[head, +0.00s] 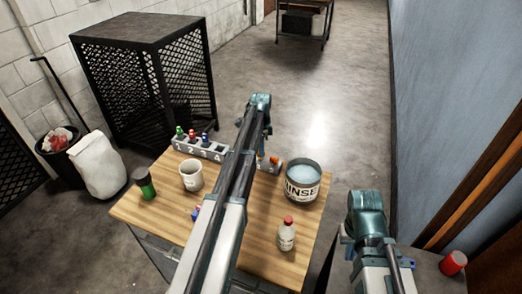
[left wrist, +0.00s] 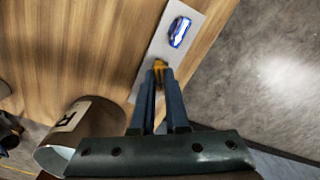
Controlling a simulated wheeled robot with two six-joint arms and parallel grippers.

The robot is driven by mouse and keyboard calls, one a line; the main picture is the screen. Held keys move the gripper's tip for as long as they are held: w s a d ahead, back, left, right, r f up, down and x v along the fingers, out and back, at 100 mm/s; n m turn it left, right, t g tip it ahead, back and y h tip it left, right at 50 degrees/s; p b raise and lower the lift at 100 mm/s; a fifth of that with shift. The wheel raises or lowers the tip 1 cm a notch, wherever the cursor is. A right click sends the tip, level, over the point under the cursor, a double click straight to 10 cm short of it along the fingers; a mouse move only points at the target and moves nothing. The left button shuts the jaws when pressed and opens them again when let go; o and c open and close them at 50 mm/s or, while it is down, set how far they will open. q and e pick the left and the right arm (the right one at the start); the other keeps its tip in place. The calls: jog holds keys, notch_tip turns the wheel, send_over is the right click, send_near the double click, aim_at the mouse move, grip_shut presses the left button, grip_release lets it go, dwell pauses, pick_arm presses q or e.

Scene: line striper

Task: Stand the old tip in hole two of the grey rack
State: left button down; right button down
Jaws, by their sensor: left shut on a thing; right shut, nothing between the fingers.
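My left gripper (left wrist: 158,80) is shut on a small orange thing (left wrist: 159,65), seen in the left wrist view at a grey strip. I cannot tell whether it is the old tip, or whether it stands in the strip or above it. A blue piece (left wrist: 180,32) sits farther along that strip. In the head view, the grey rack (head: 215,153) is marked 1 to 4, with green, red and blue tops near its first marks. My left arm hides part of the area beside it. Orange (head: 274,160) shows right of the arm. My right gripper (head: 344,243) is shut, empty, right of the table.
The RINSE tub (head: 302,187) stands close right of the left gripper. A red-topped can (head: 453,263) is at far right.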

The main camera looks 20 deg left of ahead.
pick_arm(q)
jog(key=shift+f+b, duration=0.5)
jog(key=shift+f, duration=0.1)
jog(key=c, duration=0.5)
grip_release()
jog(key=shift+r, duration=0.1)
notch_tip(320, 180, up, 7)
jog(key=p, duration=0.7)
dwell(0.7)
